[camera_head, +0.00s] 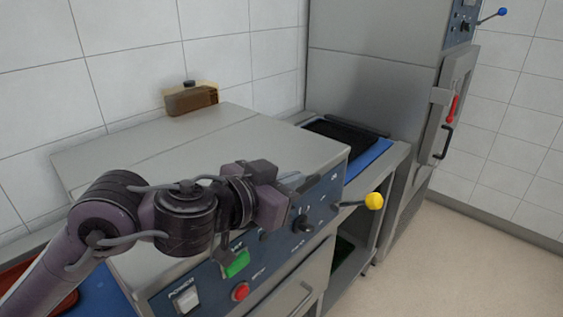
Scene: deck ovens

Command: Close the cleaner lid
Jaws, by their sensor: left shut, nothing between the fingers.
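The cleaner is a grey metal machine with a blue front panel (215,285). Its flat grey lid (190,150) lies level across the top, and I see no open gap along the visible edges. My left arm crosses in front of the lid and hides part of its front edge and panel. My left gripper (298,183) is shut and empty by the right part of the front edge, above the panel. Whether it touches the lid, I cannot tell. My right gripper is out of view.
The panel has a green button (237,263), a red button (240,291) and a black knob (302,224). A yellow ball handle (374,201) sticks out at right. A black tray (345,133) and tall oven (375,75) stand beyond. Floor at right is clear.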

